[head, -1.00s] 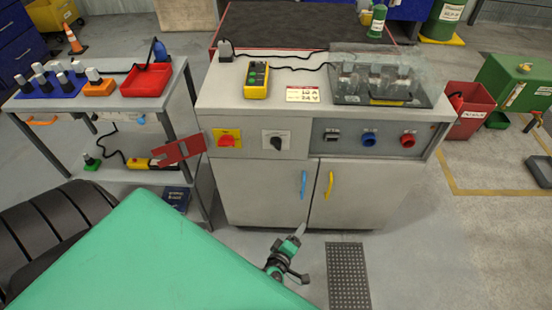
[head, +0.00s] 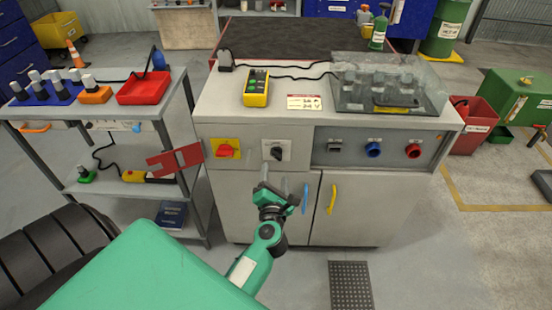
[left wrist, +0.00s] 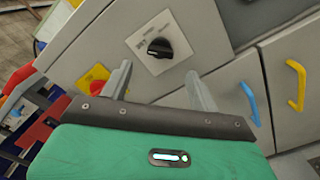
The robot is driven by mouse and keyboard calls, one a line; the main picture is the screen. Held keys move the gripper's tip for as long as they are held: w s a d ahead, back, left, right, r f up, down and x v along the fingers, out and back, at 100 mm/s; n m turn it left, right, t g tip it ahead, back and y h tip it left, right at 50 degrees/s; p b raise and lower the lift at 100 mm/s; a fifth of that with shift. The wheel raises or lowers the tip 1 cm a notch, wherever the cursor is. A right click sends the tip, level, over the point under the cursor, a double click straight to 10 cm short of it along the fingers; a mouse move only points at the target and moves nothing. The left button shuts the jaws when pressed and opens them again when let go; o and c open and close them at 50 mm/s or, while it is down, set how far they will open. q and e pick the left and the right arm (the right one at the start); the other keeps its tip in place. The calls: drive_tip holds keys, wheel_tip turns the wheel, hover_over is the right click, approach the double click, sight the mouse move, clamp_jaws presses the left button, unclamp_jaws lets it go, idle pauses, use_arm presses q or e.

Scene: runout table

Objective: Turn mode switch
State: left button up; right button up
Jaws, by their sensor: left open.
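The mode switch is a black rotary knob (head: 277,153) on a pale square plate, on the front of the grey cabinet. It also shows in the left wrist view as a black knob (left wrist: 160,48), beyond the fingertips and roughly between their lines. My left gripper (head: 275,176) is open and empty, just below and in front of the switch in the head view. In the left wrist view its two grey fingers (left wrist: 158,86) stand apart, not touching the knob. My right gripper is not in view.
A red rotary switch on a yellow plate (head: 225,149) is left of the mode switch. A red hinged plate (head: 176,160) juts out further left. A socket panel (head: 350,152) is to the right. Blue (head: 305,198) and yellow (head: 332,199) door handles are below.

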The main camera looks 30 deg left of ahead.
sight(276, 158)
use_arm(q)
drive_tip(key=x, duration=0.7)
drive_tip(key=shift+w+a, duration=0.15)
drive_tip(key=shift+w, duration=0.15)
drive_tip(key=shift+c, duration=0.2)
drive_tip(key=c, duration=0.9)
